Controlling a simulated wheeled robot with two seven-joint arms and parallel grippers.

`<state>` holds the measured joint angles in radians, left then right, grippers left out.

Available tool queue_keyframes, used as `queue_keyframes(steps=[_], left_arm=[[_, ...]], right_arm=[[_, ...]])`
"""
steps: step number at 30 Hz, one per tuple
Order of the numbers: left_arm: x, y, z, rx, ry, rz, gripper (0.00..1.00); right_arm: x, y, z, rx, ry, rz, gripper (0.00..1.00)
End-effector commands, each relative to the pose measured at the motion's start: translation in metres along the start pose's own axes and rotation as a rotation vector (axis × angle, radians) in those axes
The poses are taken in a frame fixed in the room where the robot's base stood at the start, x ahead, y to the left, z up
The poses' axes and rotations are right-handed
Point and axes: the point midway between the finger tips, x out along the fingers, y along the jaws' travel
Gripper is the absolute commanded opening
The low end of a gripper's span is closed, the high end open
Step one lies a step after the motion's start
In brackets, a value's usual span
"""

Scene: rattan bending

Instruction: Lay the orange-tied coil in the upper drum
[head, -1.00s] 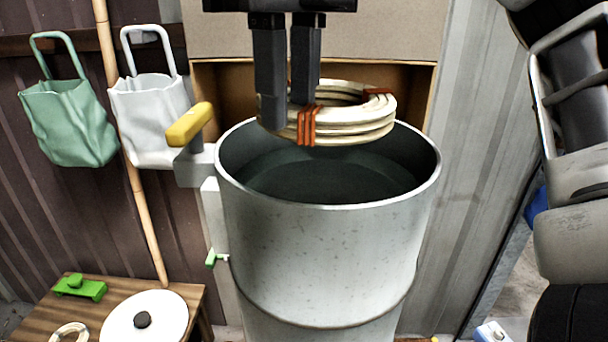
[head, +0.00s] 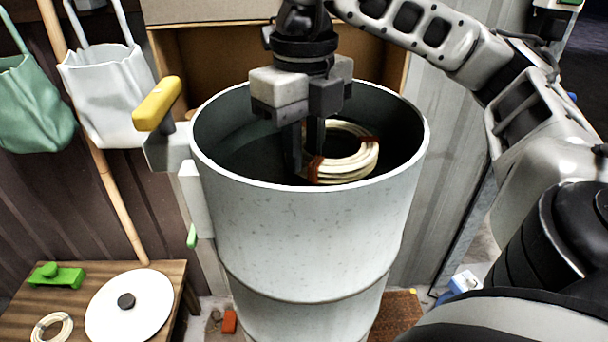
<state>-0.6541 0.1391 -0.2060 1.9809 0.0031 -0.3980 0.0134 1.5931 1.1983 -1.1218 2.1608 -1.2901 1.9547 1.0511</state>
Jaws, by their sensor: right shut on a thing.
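The orange-tied coil (head: 346,164) is a ring of pale rattan with orange ties. It is inside the mouth of the upper drum (head: 310,230), a tall grey-white speckled drum with an open top. My right gripper (head: 308,165) reaches down into the drum with its fingers shut on the left side of the coil. The drum's near rim hides the lowest edge of the coil and the fingertips. Whether the coil touches the dark surface inside, I cannot tell. My left gripper is not in view.
A yellow-handled lever (head: 157,104) stands at the drum's left rim. A wooden table (head: 80,300) at lower left holds a white lid (head: 130,312), a green tool (head: 56,276) and another pale coil (head: 52,328). White (head: 100,95) and green (head: 35,105) bags hang at upper left.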

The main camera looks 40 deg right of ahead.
Motion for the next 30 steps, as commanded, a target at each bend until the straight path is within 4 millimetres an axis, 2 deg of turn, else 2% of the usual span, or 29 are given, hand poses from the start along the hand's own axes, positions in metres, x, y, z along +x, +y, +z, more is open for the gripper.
queue_keyframes(steps=[9,30], left_arm=[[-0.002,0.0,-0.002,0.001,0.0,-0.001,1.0],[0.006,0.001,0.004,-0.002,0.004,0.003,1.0]], right_arm=[[0.036,0.0,-0.001,-0.002,0.001,0.001,0.0],[0.051,0.001,0.0,-0.002,0.001,0.002,0.0]])
